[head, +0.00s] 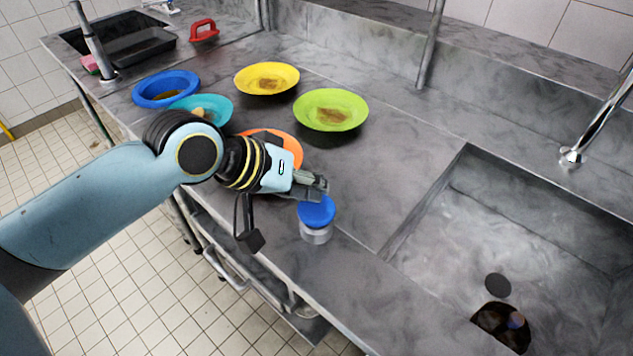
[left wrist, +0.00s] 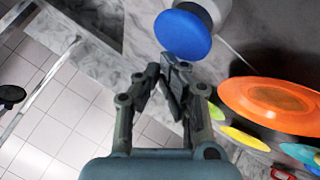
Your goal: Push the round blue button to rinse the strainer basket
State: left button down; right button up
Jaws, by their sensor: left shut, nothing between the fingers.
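The round blue button (head: 316,211) sits on top of a short grey cylinder on the counter near its front edge. It also shows in the left wrist view (left wrist: 183,35), just beyond my fingertips. My left gripper (head: 319,183) is shut and empty, with its tips right by the button's far edge; I cannot tell whether they touch it. Its closed fingers also show in the left wrist view (left wrist: 175,68). A dark round opening with brown bits in the sink floor, probably the strainer basket (head: 490,322), is at the lower right. My right gripper is out of view.
An orange plate (head: 291,146) lies partly behind my left gripper. Green (head: 331,109), yellow (head: 267,79), teal (head: 215,107) and blue (head: 165,88) dishes stand farther back, several with food remains. The large sink (head: 450,190) with a metal faucet (head: 592,125) is at right.

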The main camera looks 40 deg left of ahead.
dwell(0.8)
pick_arm(q)
jog(key=shift+f, duration=0.15)
jog(key=shift+f, duration=0.25)
jog(key=shift+f, duration=0.2)
dwell(0.4)
jog(key=shift+f+b, duration=0.35)
jog(key=shift+f, duration=0.3)
dwell(0.5)
jog(key=shift+r+p, duration=1.25)
jog(key=shift+p, duration=0.2)
jog(key=shift+r, duration=0.1)
